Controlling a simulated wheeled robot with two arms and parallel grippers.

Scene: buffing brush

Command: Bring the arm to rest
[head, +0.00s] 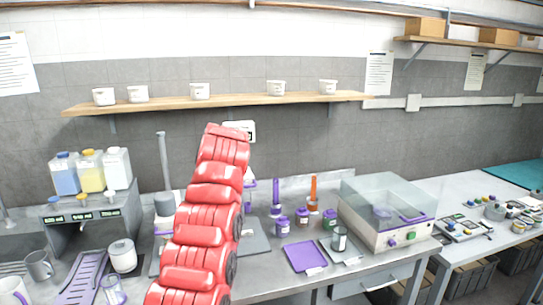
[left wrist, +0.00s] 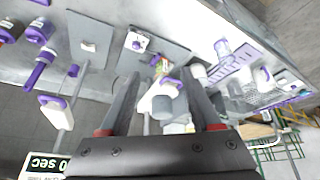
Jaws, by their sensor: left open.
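My red left arm rises through the middle of the head view, with its upper end in front of the wall. Its gripper cannot be made out there. In the left wrist view my left gripper (left wrist: 163,88) is open, its two dark fingers apart. A grey-and-white piece of equipment (left wrist: 167,104) shows between and beyond the fingers. Whether it touches them I cannot tell, but nothing looks clamped. In the head view a purple upright brush-like tool (head: 276,194) and an orange one (head: 313,190) stand on the bench right of the arm. My right gripper is in neither view.
A grey bench (head: 268,289) runs below the arm, with a purple tray (head: 305,256) and a clear-lidded machine (head: 386,212) at right. A dispenser with bottles (head: 91,172) stands at left. A wooden shelf (head: 235,101) with white pots crosses the wall behind the arm.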

